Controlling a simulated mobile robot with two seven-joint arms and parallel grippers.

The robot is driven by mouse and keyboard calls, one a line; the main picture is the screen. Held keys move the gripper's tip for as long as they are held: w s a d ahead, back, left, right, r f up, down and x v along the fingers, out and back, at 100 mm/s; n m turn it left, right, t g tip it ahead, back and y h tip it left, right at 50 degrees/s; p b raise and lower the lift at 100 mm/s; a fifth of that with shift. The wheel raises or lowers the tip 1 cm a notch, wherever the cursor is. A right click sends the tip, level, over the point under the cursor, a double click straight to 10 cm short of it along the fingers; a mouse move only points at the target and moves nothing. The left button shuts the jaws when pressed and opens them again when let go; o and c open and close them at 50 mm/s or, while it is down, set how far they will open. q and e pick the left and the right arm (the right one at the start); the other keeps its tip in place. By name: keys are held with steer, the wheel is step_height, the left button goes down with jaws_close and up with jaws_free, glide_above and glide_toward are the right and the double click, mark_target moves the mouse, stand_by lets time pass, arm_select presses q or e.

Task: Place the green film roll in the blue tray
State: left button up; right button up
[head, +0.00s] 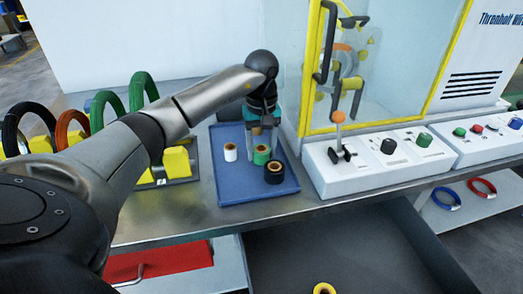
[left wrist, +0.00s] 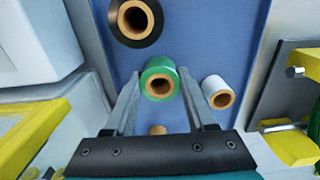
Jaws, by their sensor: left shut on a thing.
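The green film roll (head: 261,157) has a tan core and is over the blue tray (head: 240,187). My left gripper (head: 263,138) points down over the tray and is shut on the green roll. In the left wrist view the green roll (left wrist: 158,78) sits between the two fingertips (left wrist: 159,90), with the blue tray surface (left wrist: 205,40) behind it. I cannot tell for sure whether the roll touches the tray floor. My right gripper is out of view.
A white roll (head: 230,152) and a black roll (head: 274,172) are in the tray close to the green one. A tan core (left wrist: 157,130) shows partly behind my gripper. A control box (head: 370,165) borders the tray's right; yellow coil stands (head: 176,163) are left.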

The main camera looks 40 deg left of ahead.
arm_select(q)
steer(key=shift+f, duration=0.15)
steer(key=o, duration=1.3)
steer(key=shift+o, duration=0.2)
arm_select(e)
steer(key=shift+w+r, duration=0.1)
arm_select(q)
steer(key=shift+r, duration=0.3)
step_height(320, 180, up, 12)
steer(key=p, duration=0.4)
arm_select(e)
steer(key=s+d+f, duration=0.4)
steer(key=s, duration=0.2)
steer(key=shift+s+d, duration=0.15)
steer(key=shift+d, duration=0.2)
arm_select(q)
steer(key=shift+f, duration=0.1)
